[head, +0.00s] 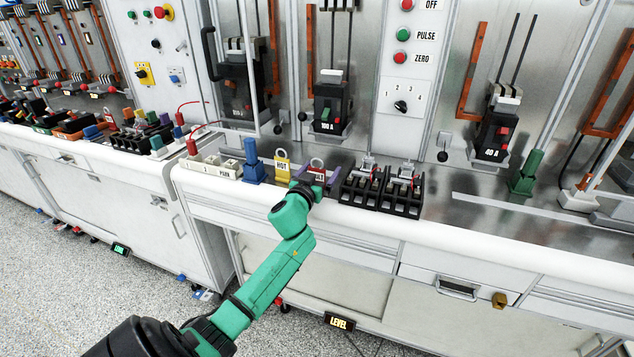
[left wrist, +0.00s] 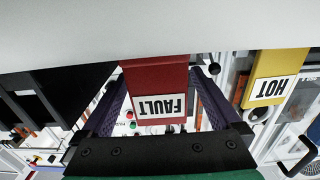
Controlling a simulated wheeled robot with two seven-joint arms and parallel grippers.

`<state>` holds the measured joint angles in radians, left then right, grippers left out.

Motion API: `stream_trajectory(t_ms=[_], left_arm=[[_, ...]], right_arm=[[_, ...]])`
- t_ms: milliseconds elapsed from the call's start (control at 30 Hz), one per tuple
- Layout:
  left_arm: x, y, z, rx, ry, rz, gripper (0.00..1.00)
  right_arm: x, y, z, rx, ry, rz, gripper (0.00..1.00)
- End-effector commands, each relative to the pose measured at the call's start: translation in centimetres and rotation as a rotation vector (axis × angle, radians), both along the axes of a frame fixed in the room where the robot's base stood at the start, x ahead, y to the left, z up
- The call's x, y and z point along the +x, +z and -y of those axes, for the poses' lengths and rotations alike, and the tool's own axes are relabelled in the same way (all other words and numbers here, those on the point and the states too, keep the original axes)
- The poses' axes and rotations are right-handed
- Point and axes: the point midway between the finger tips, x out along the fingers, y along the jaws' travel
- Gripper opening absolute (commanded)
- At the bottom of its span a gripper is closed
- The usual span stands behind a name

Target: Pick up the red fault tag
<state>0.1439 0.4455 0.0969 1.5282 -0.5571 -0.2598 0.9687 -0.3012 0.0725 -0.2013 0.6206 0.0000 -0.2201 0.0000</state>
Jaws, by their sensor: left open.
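The left gripper is open. My right gripper is not in view.
A black rack (head: 383,193) stands close on the right. A blue block (head: 253,168) and a white tray (head: 213,170) sit further left. Breakers line the panel behind.

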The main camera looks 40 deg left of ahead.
Motion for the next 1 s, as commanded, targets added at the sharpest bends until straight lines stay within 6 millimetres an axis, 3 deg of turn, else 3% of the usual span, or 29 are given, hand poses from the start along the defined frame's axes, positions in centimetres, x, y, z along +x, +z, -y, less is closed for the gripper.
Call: stream_trajectory(t_ms=[167,400,767,867,1000], left_arm=[[0.0,-0.1,0.0,0.000,0.000,-0.001,0.97],[0.0,-0.1,0.0,0.000,-0.001,-0.001,0.08],[0.0,0.9,0.0,0.000,0.000,0.001,0.08],[0.0,2.6,0.0,0.003,-0.002,0.003,0.08],[0.0,6.7,0.1,0.007,-0.003,0.004,0.08]], right_arm=[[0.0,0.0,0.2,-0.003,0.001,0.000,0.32],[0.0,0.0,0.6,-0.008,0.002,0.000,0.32],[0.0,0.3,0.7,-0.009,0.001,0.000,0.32],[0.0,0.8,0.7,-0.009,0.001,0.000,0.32],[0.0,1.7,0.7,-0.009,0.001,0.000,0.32]])
